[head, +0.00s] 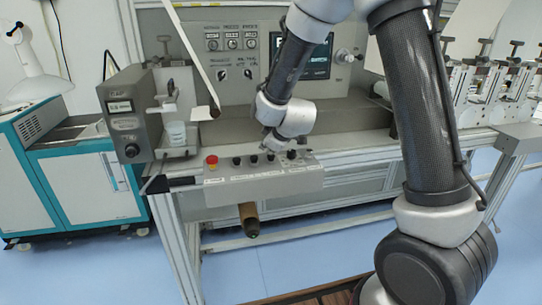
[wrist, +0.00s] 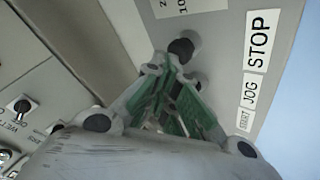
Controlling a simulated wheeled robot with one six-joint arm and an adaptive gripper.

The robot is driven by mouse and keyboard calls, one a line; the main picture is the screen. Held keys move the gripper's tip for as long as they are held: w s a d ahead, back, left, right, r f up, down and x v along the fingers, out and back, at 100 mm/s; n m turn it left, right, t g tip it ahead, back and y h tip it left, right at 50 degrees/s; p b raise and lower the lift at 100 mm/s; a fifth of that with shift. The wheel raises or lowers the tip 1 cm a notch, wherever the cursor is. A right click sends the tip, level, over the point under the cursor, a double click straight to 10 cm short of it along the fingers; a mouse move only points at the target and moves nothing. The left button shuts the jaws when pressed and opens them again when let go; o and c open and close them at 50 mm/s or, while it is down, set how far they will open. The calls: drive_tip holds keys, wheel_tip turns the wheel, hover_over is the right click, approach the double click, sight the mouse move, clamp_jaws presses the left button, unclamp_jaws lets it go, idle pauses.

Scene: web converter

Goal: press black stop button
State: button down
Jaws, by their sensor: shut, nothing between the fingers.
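A grey control box (head: 265,184) carries a row of black buttons and a red button. In the wrist view, a STOP label (wrist: 260,40) sits on its face, with a black button (wrist: 180,48) across from it. My gripper (wrist: 172,66) is shut and empty, its green-padded fingertips just beside that button. I cannot tell whether they touch it. A second dark button shows partly behind the fingers. In the head view my gripper (head: 269,149) is over the middle of the button row, and the fingertips are hard to make out.
A red button (head: 212,160) stands at the left end of the box. A JOG label (wrist: 250,90) lies beside the STOP label. A grey unit with a display (head: 128,112) stands to the left. A panel with knobs (head: 228,65) rises behind. The floor in front is mostly clear.

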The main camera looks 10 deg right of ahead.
drive_tip(key=shift+f, duration=0.3)
drive_tip(key=shift+r, duration=0.15)
idle(0.4)
drive_tip(key=shift+r, duration=0.85)
drive_tip(key=shift+r, duration=0.1)
drive_tip(key=s+d+r+m+g, duration=0.1)
drive_tip(key=s+d+r+m, duration=0.1)
drive_tip(key=s+d+r, duration=0.4)
drive_tip(key=s+d+r+m+g, duration=0.1)
drive_tip(key=s+d+r+m, duration=0.15)
drive_tip(key=s, duration=0.65)
drive_tip(key=s+d+r+m+g, duration=0.1)
drive_tip(key=s+d+r+m, duration=0.3)
drive_tip(key=s, duration=0.3)
drive_tip(key=s+d+r+m+g+h, duration=0.1)
drive_tip(key=s+d, duration=0.1)
drive_tip(key=s, duration=0.4)
drive_tip(key=s+d+r+m, duration=0.1)
drive_tip(key=s+d, duration=0.2)
drive_tip(key=s, duration=0.4)
drive_tip(key=shift+s+d+m+g+h, duration=0.15)
drive_tip(key=shift+d+m+g+h, duration=0.05)
drive_tip(key=shift+m+g+h, duration=0.2)
drive_tip(key=shift+r, duration=0.1)
